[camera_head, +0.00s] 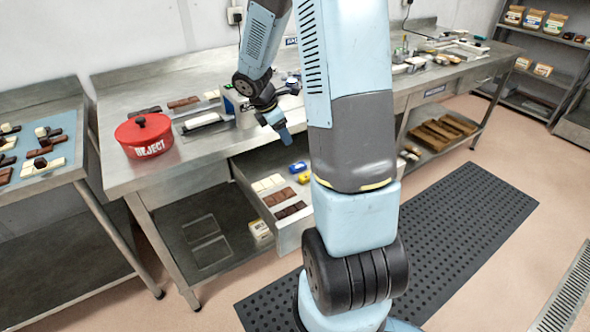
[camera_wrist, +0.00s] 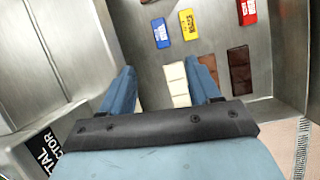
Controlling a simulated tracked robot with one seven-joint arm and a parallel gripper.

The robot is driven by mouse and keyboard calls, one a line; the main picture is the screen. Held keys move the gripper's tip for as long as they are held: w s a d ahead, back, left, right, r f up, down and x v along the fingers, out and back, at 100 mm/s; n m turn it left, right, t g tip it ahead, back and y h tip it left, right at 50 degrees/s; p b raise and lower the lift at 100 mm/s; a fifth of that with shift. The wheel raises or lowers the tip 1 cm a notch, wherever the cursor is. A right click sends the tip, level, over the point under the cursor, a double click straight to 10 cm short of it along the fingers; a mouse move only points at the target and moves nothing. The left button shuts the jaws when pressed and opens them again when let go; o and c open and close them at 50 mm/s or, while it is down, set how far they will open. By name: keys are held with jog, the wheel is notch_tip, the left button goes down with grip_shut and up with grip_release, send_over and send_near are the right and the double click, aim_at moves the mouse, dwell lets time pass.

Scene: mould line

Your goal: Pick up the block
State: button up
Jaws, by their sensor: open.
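Three chocolate blocks lie side by side in the open drawer (camera_head: 292,236): a white block (camera_head: 268,183), a milk-brown block (camera_head: 280,196) and a dark brown block (camera_head: 290,209). In the wrist view the white block (camera_wrist: 178,85) shows between my fingers, with the brown block (camera_wrist: 209,62) partly behind the right finger and the dark block (camera_wrist: 238,72) to its right. I cannot tell which one the task means. My gripper (camera_head: 281,128) is open and empty, pointing down above the drawer; its fingertips (camera_wrist: 161,68) are apart from the blocks.
Blue (camera_wrist: 160,33), yellow (camera_wrist: 188,25) and red (camera_wrist: 247,12) wrapped pieces lie in the same drawer. The drawer walls enclose them. A red reject tub (camera_head: 143,136) stands on the steel bench (camera_head: 120,95). A side table (camera_head: 60,190) with more chocolate pieces stands at the left.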

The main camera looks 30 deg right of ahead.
notch_tip(320, 180, down, 3)
jog(key=n, duration=0.1)
send_near(298, 165)
jog(key=f, duration=0.2)
jog(key=shift+w+d+f, duration=0.3)
jog(key=shift+w+d, duration=0.05)
jog(key=shift+d, duration=0.05)
jog(key=shift+s+x, duration=0.15)
jog(key=shift+x, duration=1.35)
jog(key=shift+s+x, duration=0.15)
jog(key=shift+x, duration=1.35)
jog(key=shift+d, duration=0.1)
jog(key=c, duration=1.1)
jog(key=shift+r, duration=0.15)
